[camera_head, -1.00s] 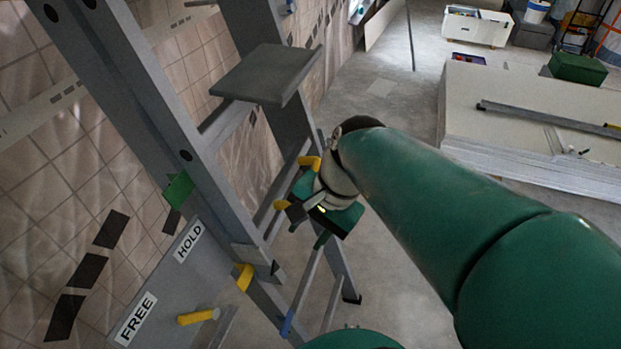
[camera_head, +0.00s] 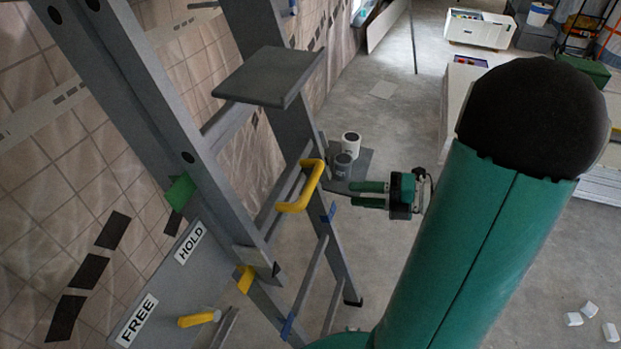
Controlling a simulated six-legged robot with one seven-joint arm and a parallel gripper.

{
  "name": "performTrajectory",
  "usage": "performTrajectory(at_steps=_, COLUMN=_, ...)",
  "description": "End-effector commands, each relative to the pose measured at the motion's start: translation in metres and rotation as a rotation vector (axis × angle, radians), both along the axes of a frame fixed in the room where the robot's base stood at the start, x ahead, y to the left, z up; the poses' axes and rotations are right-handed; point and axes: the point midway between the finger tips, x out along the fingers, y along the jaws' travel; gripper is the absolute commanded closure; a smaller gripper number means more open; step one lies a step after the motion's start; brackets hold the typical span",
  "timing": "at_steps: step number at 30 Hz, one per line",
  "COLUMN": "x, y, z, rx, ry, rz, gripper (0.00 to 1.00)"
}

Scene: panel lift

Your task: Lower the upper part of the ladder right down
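The grey ladder stands at the left, with its upper part's step (camera_head: 268,75) near the top of the view. A yellow handle (camera_head: 303,188) sits on the ladder at mid-height, with nothing holding it. My gripper (camera_head: 352,194) is to the right of the handle, apart from it. Its two green fingers point left with a gap between them and nothing gripped. A lever with a yellow grip (camera_head: 198,318) is beside the grey panel, level with the FREE label (camera_head: 137,320). The HOLD label (camera_head: 190,243) is higher up. My arm hides part of the floor.
A grey board (camera_head: 358,172) carrying a white-topped can (camera_head: 351,144) and a grey can is behind my gripper. A pale stack of panels (camera_head: 455,90) is at the right, partly behind my arm. Small white blocks (camera_head: 590,310) lie on the floor. A tiled wall is at the left.

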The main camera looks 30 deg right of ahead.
Motion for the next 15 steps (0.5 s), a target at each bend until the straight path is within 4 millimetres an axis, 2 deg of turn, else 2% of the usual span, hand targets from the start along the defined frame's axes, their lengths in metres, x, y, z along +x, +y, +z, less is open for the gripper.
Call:
performTrajectory(at_steps=1, x=-0.001, y=-0.011, z=-0.003, rx=0.056, ry=0.025, rz=-0.045, gripper=0.61)
performTrajectory(at_steps=3, x=-0.001, y=-0.019, z=-0.004, rx=0.112, ry=0.045, rz=-0.085, gripper=0.61)
performTrajectory(at_steps=6, x=0.0, y=-0.023, z=-0.005, rx=0.145, ry=0.057, rz=-0.108, gripper=0.61)
performTrajectory(at_steps=11, x=0.01, y=-0.013, z=-0.006, rx=0.146, ry=0.057, rz=-0.105, gripper=0.61)
performTrajectory(at_steps=15, x=0.028, y=0.005, z=-0.009, rx=0.145, ry=0.058, rz=-0.103, gripper=0.61)
